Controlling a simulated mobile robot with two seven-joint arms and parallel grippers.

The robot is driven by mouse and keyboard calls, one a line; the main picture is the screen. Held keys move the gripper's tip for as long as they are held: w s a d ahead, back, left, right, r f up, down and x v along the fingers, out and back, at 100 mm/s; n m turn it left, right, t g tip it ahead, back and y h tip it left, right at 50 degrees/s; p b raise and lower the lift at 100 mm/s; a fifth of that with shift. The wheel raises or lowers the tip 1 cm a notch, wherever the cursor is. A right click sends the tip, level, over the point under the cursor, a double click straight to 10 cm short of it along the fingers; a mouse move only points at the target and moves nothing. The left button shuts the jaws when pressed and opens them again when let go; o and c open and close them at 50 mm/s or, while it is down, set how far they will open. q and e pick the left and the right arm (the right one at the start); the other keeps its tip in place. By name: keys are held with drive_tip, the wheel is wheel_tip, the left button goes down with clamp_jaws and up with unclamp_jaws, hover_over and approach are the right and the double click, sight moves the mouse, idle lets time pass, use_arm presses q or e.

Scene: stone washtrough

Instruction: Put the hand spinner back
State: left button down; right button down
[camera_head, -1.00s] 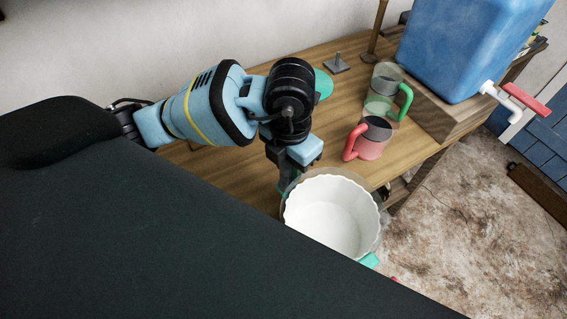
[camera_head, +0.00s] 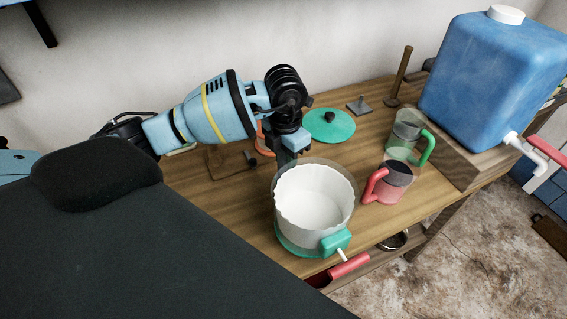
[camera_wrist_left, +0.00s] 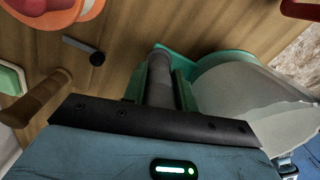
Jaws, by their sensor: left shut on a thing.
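The hand spinner (camera_head: 337,219) is a clear tub with a white ruffled basket inside, a teal base and a teal spout block facing front right. It appears upright over the front part of the wooden bench; I cannot tell whether it touches the top. My left gripper (camera_head: 286,156) is at its far left side, fingers pointing down. In the left wrist view the gripper (camera_wrist_left: 160,75) is shut around a grey-brown bar with teal parts beside it, next to the spinner's tub (camera_wrist_left: 245,90). The fingertips are partly hidden. The teal lid (camera_head: 345,126) lies behind.
A red-handled mug (camera_head: 388,182) and a green-handled mug (camera_head: 407,132) stand right of the spinner. A blue water tank (camera_head: 490,80) sits on a wooden block behind them. A metal-spindled plate (camera_head: 360,106) and a wooden post (camera_head: 400,75) are at the back. A shelf shows below.

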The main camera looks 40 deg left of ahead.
use_arm(q)
drive_tip(key=shift+w+a, duration=0.35)
drive_tip(key=shift+a, duration=0.05)
drive_tip(key=shift+a+f, duration=0.15)
drive_tip(key=shift+f, duration=1.65)
drive_tip(key=shift+f, duration=0.15)
drive_tip(key=c, duration=1.1)
unclamp_jaws()
wheel_tip(320, 180, up, 12)
drive_tip(key=shift+r+p, duration=0.15)
drive_tip(key=shift+p, duration=0.15)
